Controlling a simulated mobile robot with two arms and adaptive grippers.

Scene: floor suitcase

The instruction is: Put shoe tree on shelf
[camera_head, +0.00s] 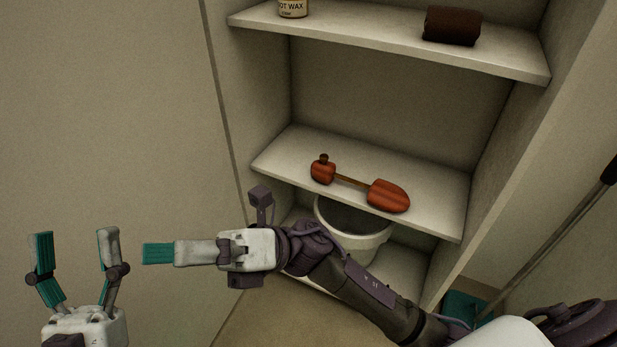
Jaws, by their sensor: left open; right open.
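The shoe tree (388,195) is reddish-brown wood with a rounded toe piece, a thin bar and a knobbed heel piece. It lies on its side-to-side length on the middle shelf (290,148), near the front edge, with neither gripper touching it. My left gripper (72,250) is at the lower left, open and empty, fingers with teal pads pointing up. My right gripper (158,253) is in front of and below the shelf, seen edge-on, pointing left, open, with nothing visible in it. Its arm crosses in front of the lower compartment.
The upper shelf (350,35) holds a wax tin (293,8) and a dark brown roll or brush (452,26). A white bucket (345,245) stands in the bottom compartment, partly hidden by my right arm. A long-handled tool (560,232) leans at the right.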

